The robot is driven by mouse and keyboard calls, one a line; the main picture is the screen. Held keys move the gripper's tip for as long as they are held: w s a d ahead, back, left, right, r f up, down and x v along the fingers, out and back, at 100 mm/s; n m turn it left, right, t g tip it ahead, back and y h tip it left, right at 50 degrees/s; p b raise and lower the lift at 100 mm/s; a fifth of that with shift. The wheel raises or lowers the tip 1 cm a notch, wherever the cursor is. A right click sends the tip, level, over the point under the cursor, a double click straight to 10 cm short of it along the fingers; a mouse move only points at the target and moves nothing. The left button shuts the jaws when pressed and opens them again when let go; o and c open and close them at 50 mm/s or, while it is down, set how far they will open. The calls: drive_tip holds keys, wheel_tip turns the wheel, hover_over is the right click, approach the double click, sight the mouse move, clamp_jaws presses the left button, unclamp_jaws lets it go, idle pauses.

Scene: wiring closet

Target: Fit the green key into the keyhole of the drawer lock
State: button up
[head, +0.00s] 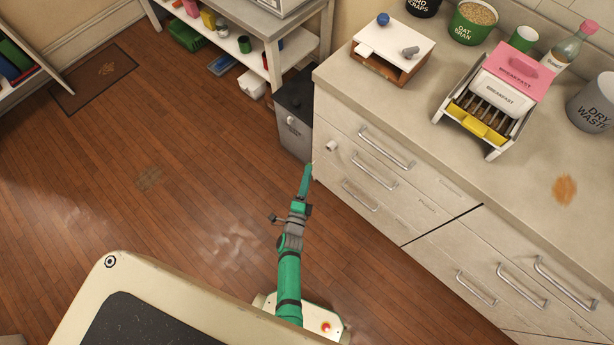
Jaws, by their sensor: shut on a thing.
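My gripper (308,172) is at the end of my green arm, seen from above and small. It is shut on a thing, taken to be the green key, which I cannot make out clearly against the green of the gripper. A short pale round fitting, apparently the drawer lock (331,146), sticks out near the left end of the drawer cabinet's front. The gripper's tip is a little left of and below it in the picture, and appears apart from it. The keyhole is too small to see.
The drawer cabinet (430,215) with several bar handles fills the right. On its counter are a white-topped wooden box (394,48), a breakfast rack (490,100) and tubs. A dark grey bin (296,108) stands against its left end.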

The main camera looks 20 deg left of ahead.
drive_tip(key=w, duration=0.1)
drive_tip(key=w+d, duration=0.1)
drive_tip(key=w, duration=0.1)
drive_tip(key=w+d, duration=0.1)
drive_tip(key=w, duration=0.1)
idle(0.5)
drive_tip(key=shift+w, duration=0.1)
idle(0.7)
drive_tip(key=shift+a, duration=0.1)
drive_tip(key=shift+w, duration=0.1)
drive_tip(key=shift+w+d, duration=0.15)
drive_tip(key=shift+d, duration=0.15)
drive_tip(key=shift+w+d, duration=0.15)
drive_tip(key=shift+w, duration=0.45)
drive_tip(key=shift+w+d, duration=0.15)
drive_tip(key=shift+w, duration=0.4)
